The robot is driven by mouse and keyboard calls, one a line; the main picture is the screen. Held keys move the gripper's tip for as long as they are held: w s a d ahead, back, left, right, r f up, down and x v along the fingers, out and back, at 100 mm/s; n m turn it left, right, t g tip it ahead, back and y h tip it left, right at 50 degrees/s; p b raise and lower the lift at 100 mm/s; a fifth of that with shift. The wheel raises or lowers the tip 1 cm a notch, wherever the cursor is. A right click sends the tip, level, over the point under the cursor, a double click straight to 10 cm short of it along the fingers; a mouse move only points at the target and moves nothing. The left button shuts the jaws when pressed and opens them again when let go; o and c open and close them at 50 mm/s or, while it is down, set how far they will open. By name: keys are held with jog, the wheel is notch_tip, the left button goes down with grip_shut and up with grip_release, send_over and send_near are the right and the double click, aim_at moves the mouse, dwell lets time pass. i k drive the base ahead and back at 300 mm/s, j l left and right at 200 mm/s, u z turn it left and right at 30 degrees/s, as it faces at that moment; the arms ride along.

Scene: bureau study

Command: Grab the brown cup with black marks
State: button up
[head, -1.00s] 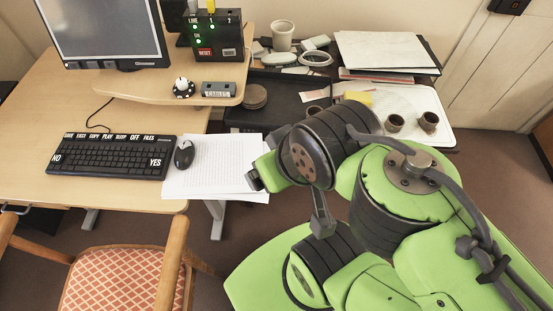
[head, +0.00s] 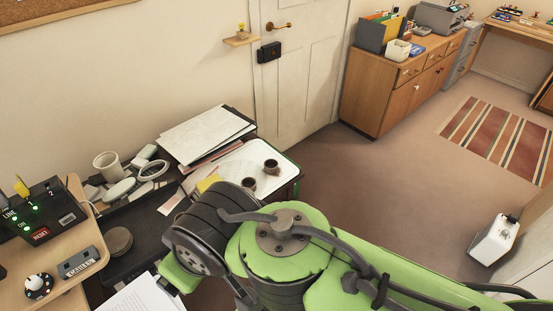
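Two small brown cups stand on a white tray (head: 284,160) on the dark side table. One brown cup (head: 271,167) is farther right; the other brown cup (head: 249,184) is just left of it, close to my arm. Both are too small to tell which has black marks. My green and black arm reaches across the lower middle of the head view. My gripper end (head: 170,279) is at the arm's left, beside the papers and apart from the cups. Its fingers are not clearly visible.
A pale mug (head: 107,165), a paper stack (head: 205,134) and clutter share the side table. A desk with a black control box (head: 40,211) is at left. A door (head: 300,65) and wooden cabinet (head: 397,85) stand behind. Open floor lies right.

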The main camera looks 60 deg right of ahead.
aim_at(271, 165)
jog(key=z, duration=1.9)
jog(key=i+l+u, duration=0.2)
jog(key=u, duration=0.3)
jog(key=i+l+u, duration=0.1)
jog(key=l+u, duration=1.2)
jog(key=u, duration=0.15)
jog(key=l+u, duration=0.45)
